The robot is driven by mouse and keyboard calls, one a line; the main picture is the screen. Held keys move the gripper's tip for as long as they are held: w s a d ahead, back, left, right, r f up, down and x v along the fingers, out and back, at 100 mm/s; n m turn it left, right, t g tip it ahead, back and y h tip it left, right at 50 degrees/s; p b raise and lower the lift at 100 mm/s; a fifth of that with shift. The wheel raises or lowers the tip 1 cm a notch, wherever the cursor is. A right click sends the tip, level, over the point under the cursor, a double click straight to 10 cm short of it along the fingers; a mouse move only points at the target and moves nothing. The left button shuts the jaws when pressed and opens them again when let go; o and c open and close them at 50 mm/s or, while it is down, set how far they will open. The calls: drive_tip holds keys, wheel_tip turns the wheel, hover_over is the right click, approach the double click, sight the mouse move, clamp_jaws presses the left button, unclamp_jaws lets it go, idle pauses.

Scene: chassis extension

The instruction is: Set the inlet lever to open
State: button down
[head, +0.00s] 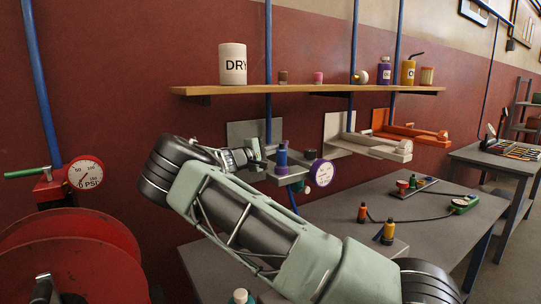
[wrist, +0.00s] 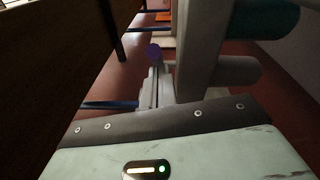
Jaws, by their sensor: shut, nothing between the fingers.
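A lever with a green handle (head: 28,172) sticks out to the left from a red fitting beside a white PSI gauge (head: 85,173) at the far left in the head view. It lies roughly level, tilted slightly. No label tells whether it is the inlet lever or which position is open. My gripper (head: 257,161) is shut and empty, far to the right of that lever. It is close to a grey wall fixture with a blue cylinder (head: 282,155); I cannot tell if they touch. The green lever does not clearly show in the wrist view.
A wooden shelf (head: 310,90) with jars runs above my gripper. A purple-rimmed dial (head: 321,173) and white and orange wall units stand to its right. A grey table (head: 340,205) with small bottles lies below. A red reel (head: 75,260) stands below the lever.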

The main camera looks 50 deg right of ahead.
drive_tip(key=shift+s+d+b, duration=0.15)
drive_tip(key=shift+s+b, duration=0.6)
drive_tip(key=shift+b, duration=0.1)
drive_tip(key=shift+s, duration=0.1)
